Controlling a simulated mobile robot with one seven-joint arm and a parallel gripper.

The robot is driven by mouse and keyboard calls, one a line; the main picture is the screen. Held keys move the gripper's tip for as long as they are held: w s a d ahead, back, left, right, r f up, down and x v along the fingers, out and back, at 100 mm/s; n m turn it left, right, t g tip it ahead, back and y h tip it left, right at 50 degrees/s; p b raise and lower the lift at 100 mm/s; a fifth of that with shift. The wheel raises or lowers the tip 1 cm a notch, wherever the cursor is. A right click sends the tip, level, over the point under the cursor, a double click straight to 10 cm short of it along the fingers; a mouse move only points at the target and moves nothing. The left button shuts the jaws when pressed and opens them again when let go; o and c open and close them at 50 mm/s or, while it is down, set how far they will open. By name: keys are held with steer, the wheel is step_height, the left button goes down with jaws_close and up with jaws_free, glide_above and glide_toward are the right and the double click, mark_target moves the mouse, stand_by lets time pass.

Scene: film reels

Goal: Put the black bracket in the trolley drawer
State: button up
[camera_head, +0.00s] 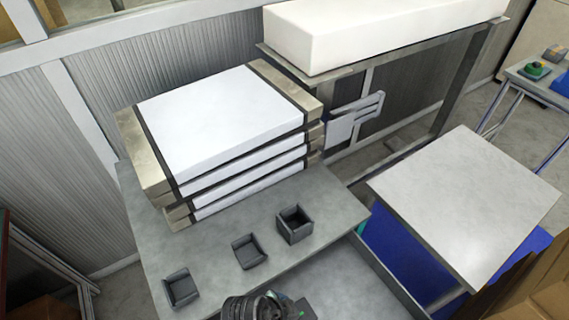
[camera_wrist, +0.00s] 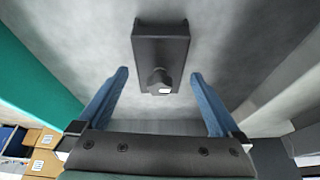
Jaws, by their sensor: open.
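The black bracket (camera_wrist: 160,45) lies in the wrist view on a grey surface (camera_wrist: 250,40), a block with a rounded knob at its near end. This surface looks like the floor of the open trolley drawer (camera_head: 345,268), seen in the head view below the tabletop. My gripper (camera_wrist: 160,75) is open, with one blue finger on each side of the bracket's near end. Gaps show between bracket and fingers; I see no contact. In the head view my wrist hides most of that spot at the bottom edge.
The grey tabletop (camera_head: 215,235) holds several stacked white cases (camera_head: 220,110) and three dark open-topped holders (camera_head: 294,224). A teal wall (camera_wrist: 30,70) stands left in the wrist view. A pale-topped table (camera_head: 465,200) stands at right. The drawer's far part looks clear.

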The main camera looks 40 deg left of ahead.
steer(key=v, duration=1.2)
steer(key=w+a+r+n+t+y, duration=0.1)
steer(key=w+r+t+y, duration=0.15)
steer(key=w+r, duration=0.55)
steer(key=w+a+r+t+y, duration=0.1)
steer(key=w+r+t, duration=0.3)
steer(key=w+r, duration=0.45)
steer(key=w+d+r+n+t, duration=0.1)
steer(key=w+d+r+t, duration=0.15)
steer(key=r, duration=0.55)
steer(key=w+d+r+n+t, duration=0.1)
steer(key=w+d+r+t, duration=0.15)
steer(key=r, duration=0.55)
steer(key=s+d+r+t, duration=0.3)
steer(key=r+t, duration=0.1)
steer(key=r, duration=0.6)
steer(key=s+d+r+n+t+h, duration=0.1)
steer(key=s+d+r+t, duration=0.2)
steer(key=r, duration=0.8)
steer(key=s+d+r+n+t, duration=0.1)
steer(key=s+d+r+t, duration=0.2)
steer(key=r, duration=0.7)
steer(key=d+t, duration=0.2)
steer(key=shift+s+d+r+h, duration=0.2)
steer(key=shift+s+d+h, duration=0.05)
steer(key=shift+h, duration=0.1)
